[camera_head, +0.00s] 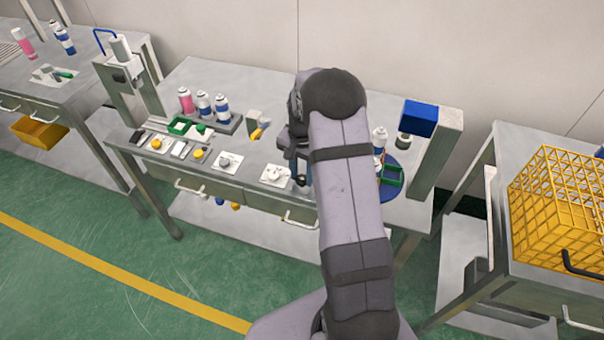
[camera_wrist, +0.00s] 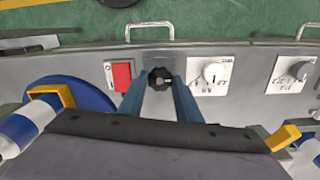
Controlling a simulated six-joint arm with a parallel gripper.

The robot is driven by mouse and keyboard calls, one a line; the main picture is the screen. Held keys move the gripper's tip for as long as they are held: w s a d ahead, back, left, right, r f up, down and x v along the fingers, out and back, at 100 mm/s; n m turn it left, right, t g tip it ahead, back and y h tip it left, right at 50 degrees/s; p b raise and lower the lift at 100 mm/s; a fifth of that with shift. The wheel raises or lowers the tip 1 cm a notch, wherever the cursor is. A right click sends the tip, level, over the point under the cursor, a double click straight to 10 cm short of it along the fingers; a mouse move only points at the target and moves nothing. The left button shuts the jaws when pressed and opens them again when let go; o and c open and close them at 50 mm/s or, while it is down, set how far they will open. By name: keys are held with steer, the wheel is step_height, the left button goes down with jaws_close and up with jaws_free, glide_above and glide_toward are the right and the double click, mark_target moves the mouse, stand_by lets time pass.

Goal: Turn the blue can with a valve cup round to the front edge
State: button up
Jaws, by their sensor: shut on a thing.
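The blue-and-white can (camera_head: 379,140) stands upright on a round blue turntable (camera_head: 403,161) at the right of the bench. In the wrist view, the can (camera_wrist: 22,130) is cut off at lower left, with the blue turntable (camera_wrist: 98,98) beside it. In the head view my arm hides most of the gripper. The can's valve cup is too small to make out.
A red switch (camera_wrist: 121,75) lies left of the knob, and a white dial plate (camera_wrist: 208,74) lies right of it. Several cans (camera_head: 204,104) stand at left.

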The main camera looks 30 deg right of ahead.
mark_target(302, 178)
steer(key=shift+w+r, duration=0.1)
stand_by(0.3)
steer(key=o, duration=1)
steer(key=shift+o, duration=0.2)
steer(key=shift+r+b, duration=0.95)
steer(key=shift+r, duration=2.7)
